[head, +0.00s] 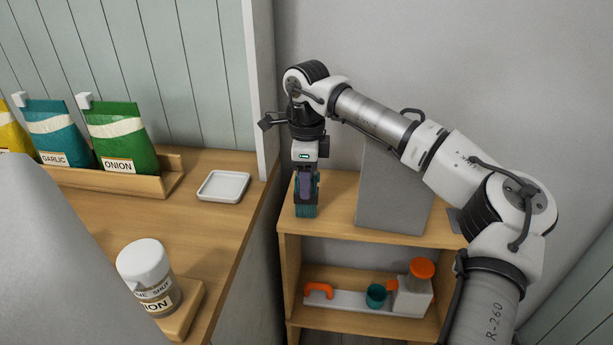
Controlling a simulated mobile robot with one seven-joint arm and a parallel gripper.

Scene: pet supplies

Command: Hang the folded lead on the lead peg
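My gripper (306,190) points straight down over the left end of the top of a wooden shelf unit. I cannot make out a lead peg in this view; my arm and a grey panel hide part of the back wall.
The shelf unit (342,228) carries an upright grey panel (390,190) right of my gripper. Its lower shelf holds an orange hooked piece (318,290), a teal cup (376,295) and an orange-topped white item (415,290). The left counter holds bags (122,135), a white dish (223,186) and a jar (148,275).

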